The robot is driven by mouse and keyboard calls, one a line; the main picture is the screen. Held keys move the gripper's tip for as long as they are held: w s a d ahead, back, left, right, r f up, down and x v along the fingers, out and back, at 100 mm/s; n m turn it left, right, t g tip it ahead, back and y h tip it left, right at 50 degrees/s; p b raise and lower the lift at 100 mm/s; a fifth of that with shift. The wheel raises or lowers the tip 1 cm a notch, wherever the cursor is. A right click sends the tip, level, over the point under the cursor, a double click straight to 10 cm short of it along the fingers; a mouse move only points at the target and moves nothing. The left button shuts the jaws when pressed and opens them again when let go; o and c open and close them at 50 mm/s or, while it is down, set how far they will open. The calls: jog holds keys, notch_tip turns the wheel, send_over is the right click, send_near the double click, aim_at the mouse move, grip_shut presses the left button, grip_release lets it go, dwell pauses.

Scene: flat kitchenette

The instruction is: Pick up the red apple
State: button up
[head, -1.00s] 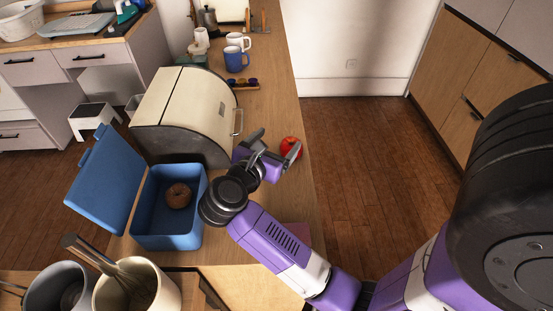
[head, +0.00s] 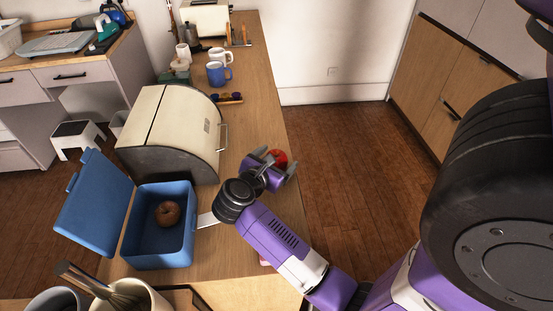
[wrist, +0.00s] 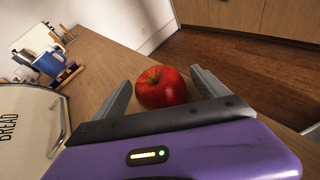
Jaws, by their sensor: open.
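The red apple (head: 279,159) rests on the wooden counter near its right edge. It also shows in the wrist view (wrist: 161,87), between the two fingers and close to the palm. My gripper (head: 273,163) is open, with one finger on each side of the apple. In the wrist view my gripper (wrist: 163,85) shows a small gap between the apple and the right finger; whether the left finger touches it I cannot tell. In the head view the gripper hides part of the apple.
The bread box (head: 172,134) stands left of my gripper. An open blue lunch box (head: 158,240) holds a doughnut (head: 168,213). A blue mug (head: 218,73) and a white mug (head: 222,56) stand farther back. The counter's right edge is close to the apple.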

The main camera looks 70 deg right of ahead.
jog(key=c, duration=1.5)
jog(key=shift+r, duration=0.1)
jog(key=shift+c, duration=0.2)
